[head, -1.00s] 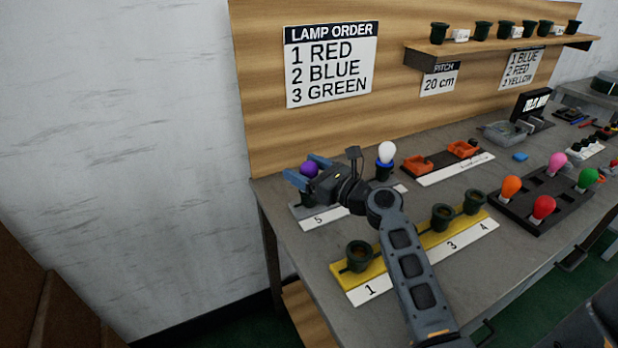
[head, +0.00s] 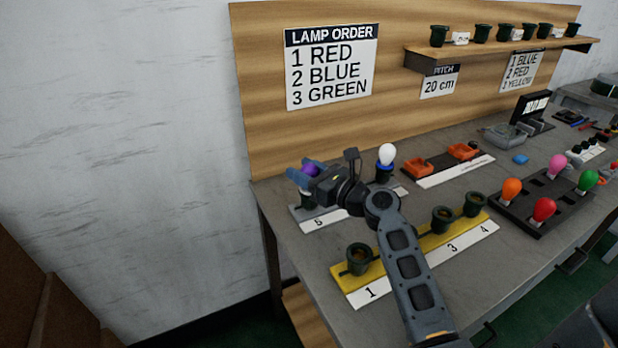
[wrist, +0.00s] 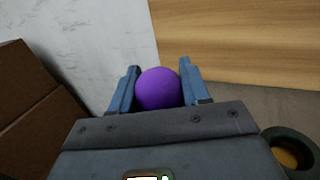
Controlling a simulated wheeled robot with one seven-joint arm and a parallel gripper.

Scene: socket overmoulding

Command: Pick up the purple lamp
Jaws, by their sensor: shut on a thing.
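The purple lamp (head: 311,169) is a round bulb above the grey holder marked 5, at the back left of the bench. In the wrist view the lamp (wrist: 157,88) sits between the two blue fingers, with a finger against each side. My gripper (head: 308,172) is shut on it. The gripper also shows in the wrist view (wrist: 158,90). In the head view the fingers partly cover the lamp. A dark socket is partly visible below it; I cannot tell whether the lamp's base is still inside.
A white lamp (head: 386,155) stands in a socket just right of my gripper. A yellow strip (head: 345,276) with dark sockets lies in front. A black tray (head: 535,222) with several coloured lamps is at the right. The wooden back panel (head: 330,135) rises close behind.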

